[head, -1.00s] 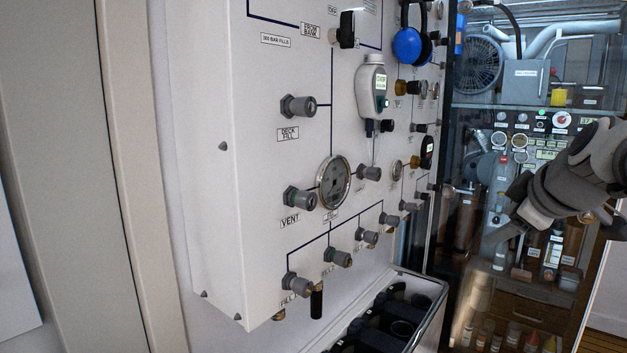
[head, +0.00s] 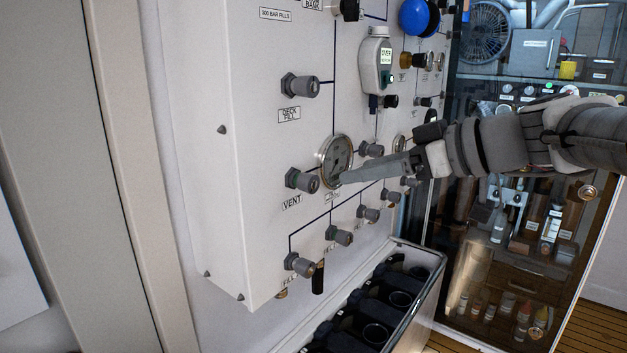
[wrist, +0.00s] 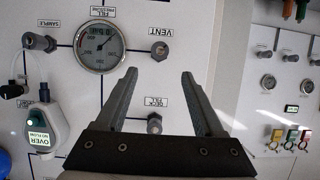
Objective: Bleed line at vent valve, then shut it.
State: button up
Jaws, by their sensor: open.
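The deck fill knob (head: 300,86) is above the vent valve and several fill knobs (head: 339,235) run below. A white handheld meter (head: 376,62) hangs to the right. A crate (head: 438,285) with dark round holders stands below the panel. A glass cabinet (head: 520,225) stands at right.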

aim_at(314, 180)
jog(key=x, duration=1)
jog(key=shift+w+a+f, duration=0.15)
jog(key=shift+a, duration=0.1)
grip_shut()
